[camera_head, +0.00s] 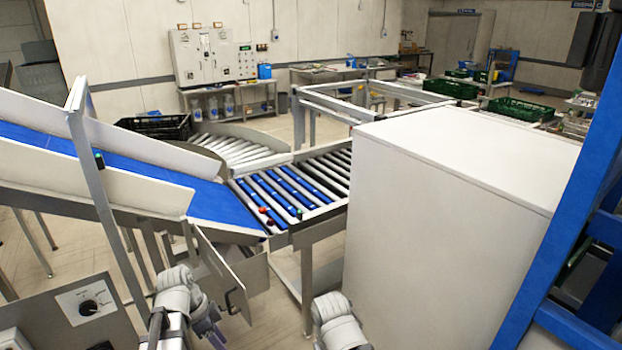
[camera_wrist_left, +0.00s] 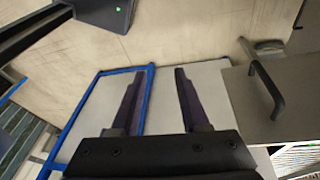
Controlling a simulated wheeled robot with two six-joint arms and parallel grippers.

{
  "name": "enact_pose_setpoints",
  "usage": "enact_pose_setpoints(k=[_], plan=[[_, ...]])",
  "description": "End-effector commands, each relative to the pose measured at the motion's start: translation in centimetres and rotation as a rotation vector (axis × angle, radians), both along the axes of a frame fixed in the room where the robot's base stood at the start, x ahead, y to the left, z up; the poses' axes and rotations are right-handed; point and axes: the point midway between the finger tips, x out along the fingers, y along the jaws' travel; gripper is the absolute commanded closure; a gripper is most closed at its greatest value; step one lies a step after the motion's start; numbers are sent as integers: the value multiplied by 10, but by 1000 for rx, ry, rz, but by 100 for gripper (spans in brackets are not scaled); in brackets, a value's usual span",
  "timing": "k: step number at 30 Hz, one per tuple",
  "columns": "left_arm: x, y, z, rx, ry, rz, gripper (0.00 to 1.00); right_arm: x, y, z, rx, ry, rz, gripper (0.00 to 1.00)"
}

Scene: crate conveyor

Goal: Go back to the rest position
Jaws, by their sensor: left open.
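My left gripper (camera_wrist_left: 160,76) is open in the left wrist view. Its two dark fingers are apart, with nothing between them. Beyond them are a blue-edged pale panel (camera_wrist_left: 108,108) and the floor; I cannot tell how far off the panel is. In the head view my left arm shows at the bottom, left of the middle, and its jaws are hard to make out. A piece of my right arm shows at the bottom middle, but its gripper is out of the picture.
A grey panel with a black handle (camera_head: 234,297) is close to my left arm; the handle also shows in the left wrist view (camera_wrist_left: 265,90). A blue belt (camera_head: 140,180) slopes to a roller conveyor (camera_head: 290,190). A large white box (camera_head: 455,200) stands right. A control box (camera_head: 75,310) is lower left.

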Motion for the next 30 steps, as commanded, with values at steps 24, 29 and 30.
enact_pose_setpoints(k=[24,29,30], plan=[[-69,-161,-96,385,102,773,55,0,0,-88,-2,1,12,100],[-70,-163,-96,391,98,798,55,0,0,-88,-2,1,12,100],[-70,-163,-96,391,98,798,55,0,0,-88,-2,1,12,100]])
